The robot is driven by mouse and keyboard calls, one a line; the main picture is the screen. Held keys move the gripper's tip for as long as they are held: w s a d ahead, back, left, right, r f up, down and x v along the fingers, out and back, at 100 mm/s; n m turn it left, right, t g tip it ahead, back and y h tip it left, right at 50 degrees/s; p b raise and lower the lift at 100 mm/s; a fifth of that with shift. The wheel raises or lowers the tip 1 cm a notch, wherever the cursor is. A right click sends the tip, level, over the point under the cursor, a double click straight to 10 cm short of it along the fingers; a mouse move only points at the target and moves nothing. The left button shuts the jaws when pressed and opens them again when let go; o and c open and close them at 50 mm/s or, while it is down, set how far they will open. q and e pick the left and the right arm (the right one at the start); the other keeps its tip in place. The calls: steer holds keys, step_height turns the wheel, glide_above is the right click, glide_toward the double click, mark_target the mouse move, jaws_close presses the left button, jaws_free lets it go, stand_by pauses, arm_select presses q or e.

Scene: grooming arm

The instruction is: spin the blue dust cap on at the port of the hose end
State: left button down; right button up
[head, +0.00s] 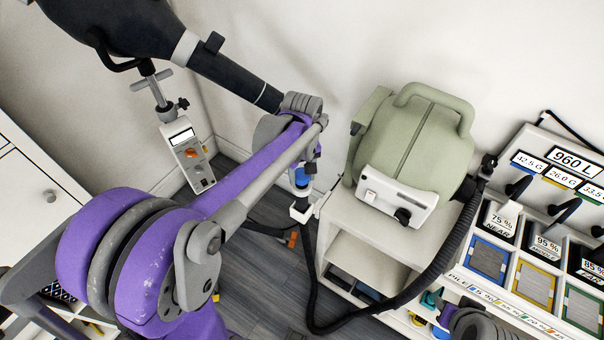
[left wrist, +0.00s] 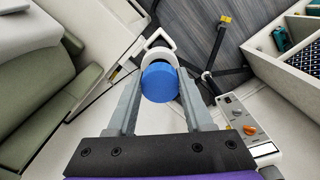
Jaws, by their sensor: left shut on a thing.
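My left gripper (head: 303,170) reaches in from the left on its purple arm and points down. It is shut on the blue dust cap (head: 302,181). In the left wrist view the round face of the blue dust cap (left wrist: 159,84) sits between the two grey fingers. A white hose end (head: 300,210) stands just below the cap at the top of a black hose. In the left wrist view a white rim (left wrist: 158,51) shows behind the cap. The port is hidden by the cap, so I cannot tell whether they touch. My right gripper is not clearly visible.
A green machine (head: 420,140) stands on a white cabinet (head: 345,225) right of the hose end. Its ribbed black hose (head: 455,245) loops down to the floor. A grey control box (head: 187,153) hangs at the left. Labelled bins (head: 515,280) stand at the far right.

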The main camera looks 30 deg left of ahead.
mark_target(302, 174)
arm_select(q)
steer(key=shift+f+b, duration=0.45)
steer(key=shift+f, duration=0.4)
steer(key=shift+c, duration=1.1)
jaws_free()
step_height(302, 174, up, 11)
steer(key=shift+p, duration=0.35)
